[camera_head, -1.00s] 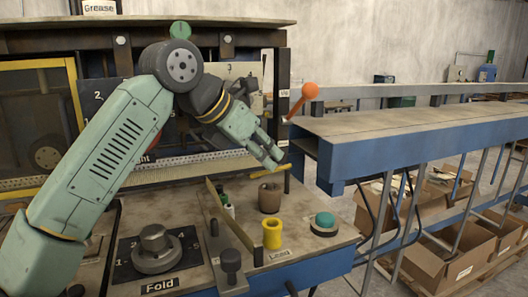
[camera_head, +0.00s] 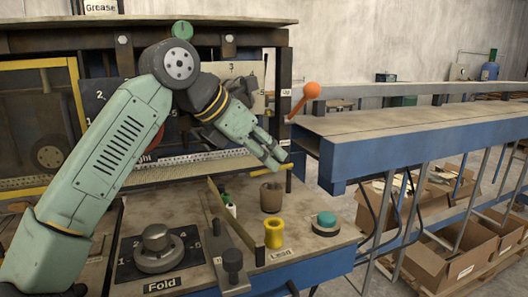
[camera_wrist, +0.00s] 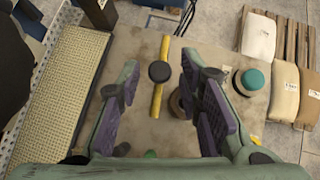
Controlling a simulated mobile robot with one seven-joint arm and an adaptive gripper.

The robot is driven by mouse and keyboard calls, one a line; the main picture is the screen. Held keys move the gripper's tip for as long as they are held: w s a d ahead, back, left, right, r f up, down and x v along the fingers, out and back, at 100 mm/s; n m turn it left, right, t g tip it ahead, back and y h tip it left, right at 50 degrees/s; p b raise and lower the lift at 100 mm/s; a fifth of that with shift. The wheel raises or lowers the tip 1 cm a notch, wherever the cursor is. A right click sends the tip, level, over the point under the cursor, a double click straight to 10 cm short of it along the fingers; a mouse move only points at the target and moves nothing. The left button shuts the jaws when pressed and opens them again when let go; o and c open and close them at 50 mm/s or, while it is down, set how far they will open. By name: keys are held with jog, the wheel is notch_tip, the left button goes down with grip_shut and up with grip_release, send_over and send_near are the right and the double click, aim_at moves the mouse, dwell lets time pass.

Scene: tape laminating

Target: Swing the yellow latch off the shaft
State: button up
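The yellow latch (camera_wrist: 156,99) shows in the wrist view as a narrow bar, with the round dark top of the shaft (camera_wrist: 159,71) against its middle. In the head view a short yellow piece, probably the latch (camera_head: 262,173), shows just below my gripper (camera_head: 279,158), and much of it is hidden. In the wrist view my gripper (camera_wrist: 158,72) is open, with one finger on each side of the latch and shaft. Nothing is between the fingers in grip. I cannot tell the height gap between fingertips and latch.
A brown cup (camera_head: 271,198), a yellow spool-shaped piece (camera_head: 274,234) and a green button (camera_head: 326,219) stand on the bench right of a thin upright plate. An orange-knobbed lever (camera_head: 310,91) rises behind my gripper. A long blue-edged table (camera_head: 430,120) lies to the right.

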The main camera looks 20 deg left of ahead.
jog(key=shift+o, duration=0.3)
jog(key=v, duration=1.2)
